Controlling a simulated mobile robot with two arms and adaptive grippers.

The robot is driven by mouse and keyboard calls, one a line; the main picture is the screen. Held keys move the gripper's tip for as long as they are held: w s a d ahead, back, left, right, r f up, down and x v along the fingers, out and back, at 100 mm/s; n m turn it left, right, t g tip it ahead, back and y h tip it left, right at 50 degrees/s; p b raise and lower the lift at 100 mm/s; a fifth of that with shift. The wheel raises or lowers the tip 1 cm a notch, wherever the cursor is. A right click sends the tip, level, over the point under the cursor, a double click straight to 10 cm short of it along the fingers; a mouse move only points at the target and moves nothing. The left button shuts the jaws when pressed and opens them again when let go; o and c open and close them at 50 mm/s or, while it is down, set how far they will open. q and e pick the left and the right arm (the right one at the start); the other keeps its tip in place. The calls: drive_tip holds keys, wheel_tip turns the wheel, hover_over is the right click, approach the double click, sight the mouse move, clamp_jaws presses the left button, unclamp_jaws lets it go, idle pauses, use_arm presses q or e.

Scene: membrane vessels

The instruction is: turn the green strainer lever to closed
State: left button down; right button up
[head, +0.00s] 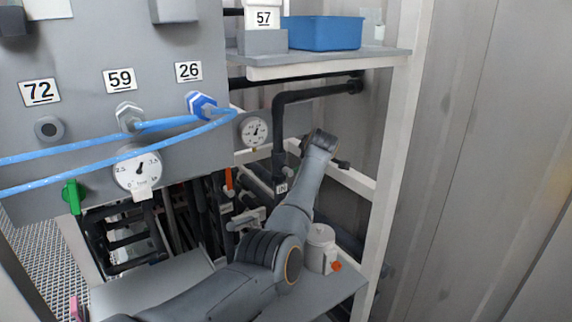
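A green lever (73,196) sits at the lower left of the grey panel (75,110), left of a round pressure gauge (138,172). Its handle stands roughly upright, slightly tilted. Nothing touches it. I cannot tell from its angle whether it is open or closed. One of my grey arms (285,225) rises from the bottom edge toward the middle, right of the lever and apart from it. No gripper fingers can be made out in this view.
Blue hoses (110,158) cross the panel above the lever. Dark pipes (125,240) run below the panel. An orange handle (229,179) and a second gauge (253,131) are right of it. A blue bin (323,33) stands on a shelf. A white post (398,150) is at right.

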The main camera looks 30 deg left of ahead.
drive_tip(key=shift+w+f, duration=0.1)
drive_tip(key=shift+f, duration=0.15)
idle(0.6)
